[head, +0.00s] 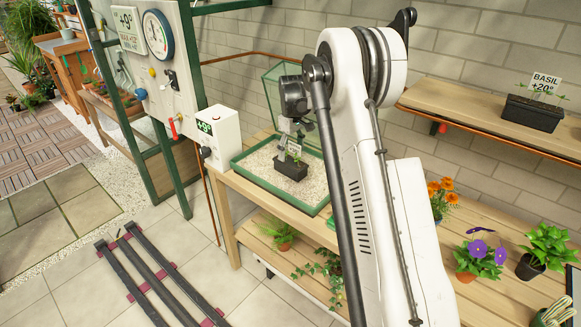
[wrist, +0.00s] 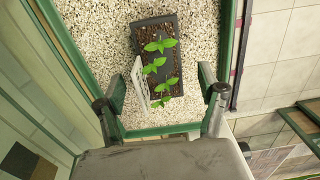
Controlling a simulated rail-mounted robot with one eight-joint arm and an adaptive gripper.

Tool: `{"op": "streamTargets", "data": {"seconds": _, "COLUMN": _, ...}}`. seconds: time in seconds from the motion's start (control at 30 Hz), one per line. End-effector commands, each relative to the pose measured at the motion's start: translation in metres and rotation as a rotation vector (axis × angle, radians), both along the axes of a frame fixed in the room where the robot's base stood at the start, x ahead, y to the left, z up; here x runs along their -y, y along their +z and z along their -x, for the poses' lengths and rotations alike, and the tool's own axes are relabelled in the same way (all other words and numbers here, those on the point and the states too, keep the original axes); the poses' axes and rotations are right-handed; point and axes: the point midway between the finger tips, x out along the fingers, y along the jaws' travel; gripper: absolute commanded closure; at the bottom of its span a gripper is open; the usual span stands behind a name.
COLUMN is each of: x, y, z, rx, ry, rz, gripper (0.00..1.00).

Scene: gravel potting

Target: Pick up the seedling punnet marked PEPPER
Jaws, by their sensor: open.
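A black seedling punnet (head: 291,171) with small green seedlings and a white label stands on the gravel in a green-rimmed tray (head: 318,209). The label is too small and partly covered to read in the head view, and the wrist view shows it at a steep slant. In the wrist view the punnet (wrist: 143,35) is dark and long, with soil and several seedlings. My gripper (wrist: 160,97) is open, its fingers apart on either side of the seedlings' end of the view. It appears above the punnet, not visibly touching it.
Another black punnet (head: 533,112), labelled BASIL +20°, stands on the wall shelf (head: 455,101) at the right. A white box (head: 217,136) reading +9° is left of the tray. A green-framed glass lid (head: 285,80) stands open behind it. Potted flowers (head: 482,256) are at lower right.

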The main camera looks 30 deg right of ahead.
Motion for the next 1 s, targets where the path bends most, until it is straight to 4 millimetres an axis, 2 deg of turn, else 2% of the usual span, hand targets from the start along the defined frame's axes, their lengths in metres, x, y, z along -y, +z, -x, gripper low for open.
{"op": "streamTargets", "data": {"seconds": 0.33, "x": -0.003, "y": -0.043, "z": -0.004, "rx": 0.000, "ry": 0.000, "rz": 0.000, "gripper": 0.29}}
{"op": "streamTargets", "data": {"seconds": 0.6, "x": -0.002, "y": -0.048, "z": -0.003, "rx": 0.000, "ry": 0.000, "rz": 0.000, "gripper": 0.29}}
{"op": "streamTargets", "data": {"seconds": 1.0, "x": -0.002, "y": -0.047, "z": -0.003, "rx": 0.000, "ry": 0.000, "rz": 0.000, "gripper": 0.82}}
